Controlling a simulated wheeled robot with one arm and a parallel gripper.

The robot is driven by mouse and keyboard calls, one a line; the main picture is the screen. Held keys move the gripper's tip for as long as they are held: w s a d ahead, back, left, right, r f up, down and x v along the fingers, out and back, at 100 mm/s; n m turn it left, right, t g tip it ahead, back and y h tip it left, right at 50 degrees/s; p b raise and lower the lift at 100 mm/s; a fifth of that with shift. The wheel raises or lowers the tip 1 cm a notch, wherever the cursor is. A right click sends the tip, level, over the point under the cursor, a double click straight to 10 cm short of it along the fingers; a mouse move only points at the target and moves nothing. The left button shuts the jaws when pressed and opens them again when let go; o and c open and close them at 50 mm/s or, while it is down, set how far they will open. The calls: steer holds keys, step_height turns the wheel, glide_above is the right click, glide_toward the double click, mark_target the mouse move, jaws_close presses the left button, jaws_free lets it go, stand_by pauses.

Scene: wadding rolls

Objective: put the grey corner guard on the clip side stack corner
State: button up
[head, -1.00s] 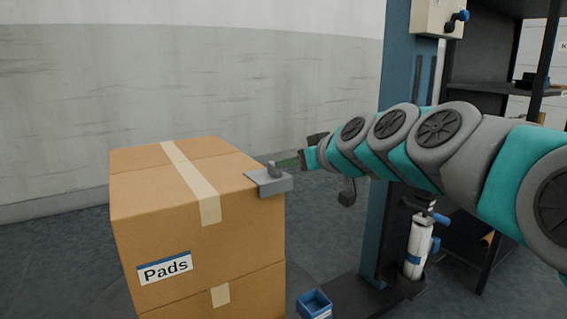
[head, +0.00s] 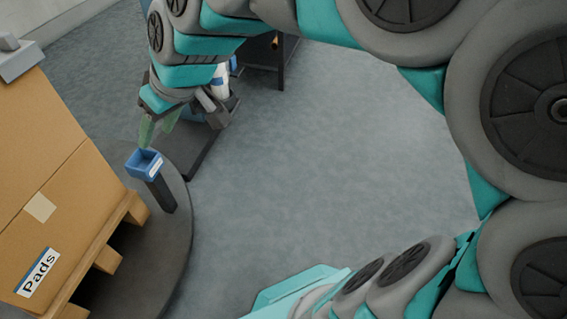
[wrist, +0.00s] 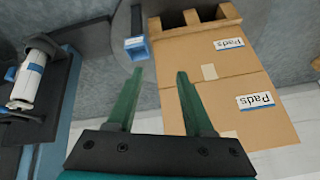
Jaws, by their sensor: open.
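The grey corner guard (head: 20,60) sits on a top corner of the stack of cardboard boxes (head: 50,140), partly cut off by the left edge of the head view. The guard does not show in the wrist view, where the stack (wrist: 205,80) appears upside down. My gripper (head: 158,128) is open, its green fingers pointing down, just above and beside a small blue bin on a post. In the wrist view nothing is between the fingers (wrist: 160,72). The gripper is apart from the guard.
The blue bin (head: 143,163) looks empty; its post stands on a dark round base (head: 180,245) under the wooden pallet (head: 108,260). A white cylinder on a blue column's side shows in the wrist view (wrist: 30,80). The floor (head: 330,170) to the right is clear.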

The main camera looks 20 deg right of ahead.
steer(key=s+d+f+m+g+h, duration=0.2)
steer(key=s+d+f, duration=0.4)
steer(key=s, duration=0.5)
steer(key=s+d+f+m+g+h, duration=0.3)
steer(key=s+d+f, duration=0.3)
steer(key=s+d, duration=0.5)
steer(key=shift+s+d+f+m+g, duration=0.15)
steer(key=shift+s+f+m+g, duration=0.3)
steer(key=shift+m, duration=0.35)
